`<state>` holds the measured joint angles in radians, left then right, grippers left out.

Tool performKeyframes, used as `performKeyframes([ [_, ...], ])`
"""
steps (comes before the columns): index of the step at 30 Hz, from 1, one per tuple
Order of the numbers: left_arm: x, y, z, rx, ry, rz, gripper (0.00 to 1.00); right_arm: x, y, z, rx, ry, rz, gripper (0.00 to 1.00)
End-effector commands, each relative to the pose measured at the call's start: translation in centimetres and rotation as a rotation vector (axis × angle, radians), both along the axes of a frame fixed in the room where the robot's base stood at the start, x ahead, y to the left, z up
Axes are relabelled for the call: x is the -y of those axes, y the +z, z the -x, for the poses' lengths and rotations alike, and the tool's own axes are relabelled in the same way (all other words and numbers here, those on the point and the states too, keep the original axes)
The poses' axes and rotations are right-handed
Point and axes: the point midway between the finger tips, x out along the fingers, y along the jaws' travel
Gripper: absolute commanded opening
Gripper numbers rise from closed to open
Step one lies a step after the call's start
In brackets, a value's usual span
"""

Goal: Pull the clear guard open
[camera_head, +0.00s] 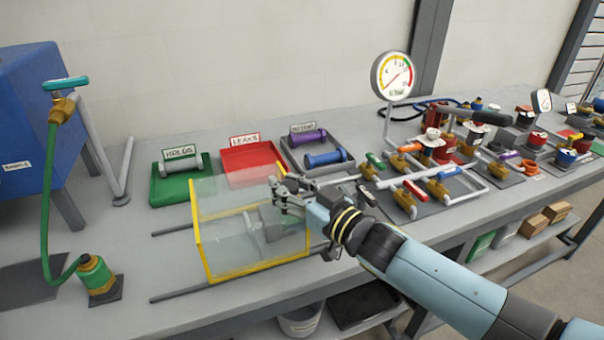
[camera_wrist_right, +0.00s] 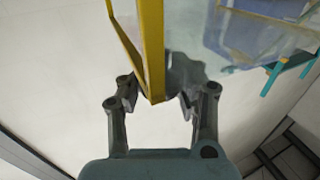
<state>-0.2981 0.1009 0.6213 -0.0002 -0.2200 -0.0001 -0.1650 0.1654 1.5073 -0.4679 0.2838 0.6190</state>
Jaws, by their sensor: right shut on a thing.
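The clear guard (camera_head: 225,235) is a transparent box with yellow edges, standing on the bench left of the centre. It also shows in the right wrist view, where its yellow edge (camera_wrist_right: 152,45) runs down between my fingers. My right gripper (camera_head: 280,193) is at the guard's upper right side, shut on part of it. In the right wrist view the fingers (camera_wrist_right: 158,95) stand on either side of the yellow edge; the exact contact is hard to make out. A grey part shows dimly through the clear panels. My left gripper is not in view.
Two dark rails (camera_head: 175,298) lie on the bench, reaching out left of the guard. Behind it stand a green tray (camera_head: 160,190), a red tray (camera_head: 250,165) and a dark tray (camera_head: 290,150). A green hose (camera_head: 45,220) stands at left. Valves and a gauge (camera_head: 392,76) fill the right.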

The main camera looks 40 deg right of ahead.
Motion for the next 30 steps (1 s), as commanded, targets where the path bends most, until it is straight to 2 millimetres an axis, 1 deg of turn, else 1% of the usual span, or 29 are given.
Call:
performKeyframes([
  [1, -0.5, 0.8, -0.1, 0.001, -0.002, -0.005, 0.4, -1.3, 0.1, -0.1, -0.006, -0.001, -0.004, 0.0],
  [3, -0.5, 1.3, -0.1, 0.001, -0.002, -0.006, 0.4, -3.1, 0.0, -0.5, -0.006, 0.0, -0.003, 0.0],
  [5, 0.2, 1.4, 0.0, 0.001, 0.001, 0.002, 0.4, -4.5, -0.1, -0.8, -0.007, 0.001, -0.004, 0.0],
  [6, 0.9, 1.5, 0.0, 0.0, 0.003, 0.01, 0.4, -5.4, -0.1, -1.1, -0.006, 0.001, -0.003, 0.0],
  [9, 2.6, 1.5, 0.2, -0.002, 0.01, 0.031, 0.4, -7.2, -0.3, -1.4, -0.008, 0.001, -0.003, 0.0],
  [12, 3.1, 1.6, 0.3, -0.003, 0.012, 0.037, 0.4, -8.5, -0.4, -1.8, -0.007, 0.001, -0.002, 0.0],
  [16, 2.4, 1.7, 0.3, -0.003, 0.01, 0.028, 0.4, -9.5, -0.5, -2.0, -0.009, 0.001, 0.0, 0.0],
  [21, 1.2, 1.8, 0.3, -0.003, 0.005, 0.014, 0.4, -9.9, -0.6, -2.0, -0.01, 0.001, 0.003, 0.0],
  [28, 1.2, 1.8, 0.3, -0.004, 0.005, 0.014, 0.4, -9.8, -0.6, -2.0, -0.011, 0.001, 0.004, 0.0],
  [29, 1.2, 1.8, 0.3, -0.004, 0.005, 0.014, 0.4, -9.8, -0.7, -2.0, -0.011, 0.001, 0.004, 0.3],
  [30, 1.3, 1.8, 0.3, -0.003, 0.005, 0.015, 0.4, -9.8, -0.6, -2.0, -0.011, 0.001, 0.004, 0.35],
])
